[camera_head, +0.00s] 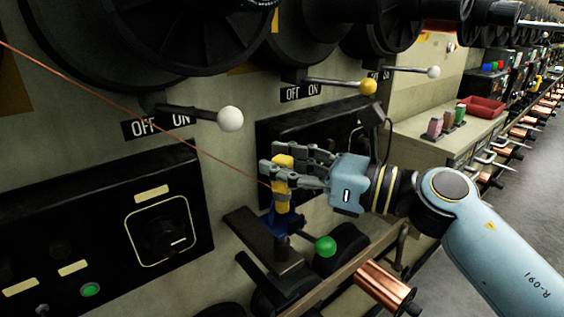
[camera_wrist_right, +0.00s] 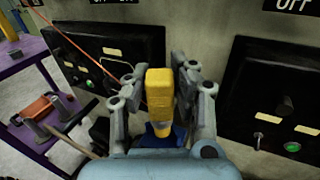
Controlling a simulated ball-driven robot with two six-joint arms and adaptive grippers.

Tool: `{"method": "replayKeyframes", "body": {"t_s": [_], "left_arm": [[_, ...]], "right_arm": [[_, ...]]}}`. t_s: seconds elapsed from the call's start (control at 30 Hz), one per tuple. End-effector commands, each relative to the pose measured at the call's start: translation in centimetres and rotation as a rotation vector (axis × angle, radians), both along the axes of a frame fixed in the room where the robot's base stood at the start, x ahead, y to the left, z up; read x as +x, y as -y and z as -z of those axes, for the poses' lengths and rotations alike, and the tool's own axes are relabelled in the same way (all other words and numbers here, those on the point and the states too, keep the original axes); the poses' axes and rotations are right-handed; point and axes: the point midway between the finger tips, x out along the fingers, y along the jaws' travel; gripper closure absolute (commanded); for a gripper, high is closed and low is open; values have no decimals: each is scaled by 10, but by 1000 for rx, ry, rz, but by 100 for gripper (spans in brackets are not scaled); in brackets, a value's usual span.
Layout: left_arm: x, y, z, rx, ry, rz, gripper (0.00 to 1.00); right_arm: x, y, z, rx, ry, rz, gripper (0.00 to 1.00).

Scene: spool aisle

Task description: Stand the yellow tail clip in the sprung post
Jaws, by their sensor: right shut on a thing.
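The yellow tail clip (camera_head: 283,197) is upright between the fingers of my right gripper (camera_head: 284,166), which is shut on it. The clip also shows in the right wrist view (camera_wrist_right: 160,92), with a finger on each side. A blue post (camera_head: 272,222), taken to be the sprung post, stands directly below the clip on a dark bracket. Blue also shows around the clip's lower end in the wrist view (camera_wrist_right: 160,130). The lower end meets the post's top; I cannot tell how deep it sits. My left gripper is not in view.
A green ball knob (camera_head: 325,246) is close beside the post. A copper spool (camera_head: 386,288) sits at lower right. White (camera_head: 230,119) and yellow (camera_head: 368,87) lever knobs project above. A thin copper wire (camera_head: 130,112) runs diagonally down to the clip area.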

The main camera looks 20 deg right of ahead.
Motion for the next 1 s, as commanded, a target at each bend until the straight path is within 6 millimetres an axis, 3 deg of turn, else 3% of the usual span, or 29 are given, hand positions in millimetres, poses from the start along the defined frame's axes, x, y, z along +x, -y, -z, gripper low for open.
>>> {"method": "replayKeyframes", "body": {"t_s": [0.03, 0.07, 0.27, 0.67, 1.0], "left_arm": [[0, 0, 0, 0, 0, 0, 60], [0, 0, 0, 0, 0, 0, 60], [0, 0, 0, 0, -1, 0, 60], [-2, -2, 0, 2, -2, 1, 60], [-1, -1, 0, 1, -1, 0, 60]], "right_arm": [[0, 0, -1, 1, 1, 0, 100], [0, 0, -1, 1, 1, 0, 75], [0, 0, -1, 1, 1, 0, 50], [-9, 9, 1, -4, 0, -1, 50], [-62, 60, 2, -7, -4, -4, 50]]}}
